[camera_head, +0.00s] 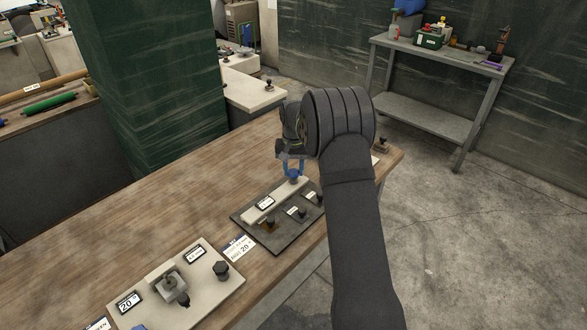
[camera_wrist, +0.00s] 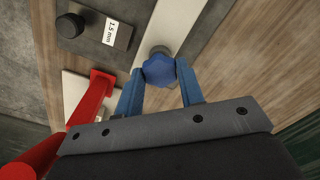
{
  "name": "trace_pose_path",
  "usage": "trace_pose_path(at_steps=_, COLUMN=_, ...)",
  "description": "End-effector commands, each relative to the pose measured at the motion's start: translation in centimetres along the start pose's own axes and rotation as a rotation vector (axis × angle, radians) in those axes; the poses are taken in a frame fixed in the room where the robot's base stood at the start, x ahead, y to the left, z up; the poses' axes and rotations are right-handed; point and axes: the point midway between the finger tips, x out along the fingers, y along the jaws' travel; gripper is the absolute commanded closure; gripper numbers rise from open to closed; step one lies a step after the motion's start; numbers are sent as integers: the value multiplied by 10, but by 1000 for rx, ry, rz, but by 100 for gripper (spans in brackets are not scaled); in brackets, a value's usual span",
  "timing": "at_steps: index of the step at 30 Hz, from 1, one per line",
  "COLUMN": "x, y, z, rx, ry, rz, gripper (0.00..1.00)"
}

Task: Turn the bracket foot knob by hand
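The bracket foot knob is a lobed blue knob (camera_wrist: 158,70) on a grey round base, standing on a pale bar (camera_wrist: 175,22). In the head view the same knob (camera_head: 293,175) sits at the far end of the pale bar on a dark plate (camera_head: 287,239). My gripper (camera_wrist: 160,76) reaches it from above. In the head view my gripper (camera_head: 294,168) is partly hidden by my own wrist.
The dark plate also bears several black knobs (camera_head: 302,212) and small labels. A pale fixture plate (camera_head: 221,296) lies nearer on the wooden bench (camera_head: 150,232). A red bar (camera_wrist: 85,105) shows beside my gripper in the wrist view. A green pillar (camera_head: 150,80) stands behind the bench.

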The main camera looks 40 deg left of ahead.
Motion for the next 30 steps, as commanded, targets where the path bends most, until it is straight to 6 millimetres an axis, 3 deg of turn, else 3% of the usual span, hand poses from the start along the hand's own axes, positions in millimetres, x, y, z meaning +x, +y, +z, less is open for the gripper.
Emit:
trace_pose_path(at_steps=1, x=0, y=0, z=0, rx=4, ry=0, rz=0, gripper=57)
trace_pose_path(at_steps=3, x=0, y=0, z=0, rx=7, ry=0, rz=0, gripper=45)
trace_pose_path(at_steps=13, x=-3, y=0, z=0, rx=9, ry=1, rz=0, gripper=45)
trace_pose_path(at_steps=30, x=-56, y=0, z=0, rx=10, ry=0, rz=0, gripper=45)
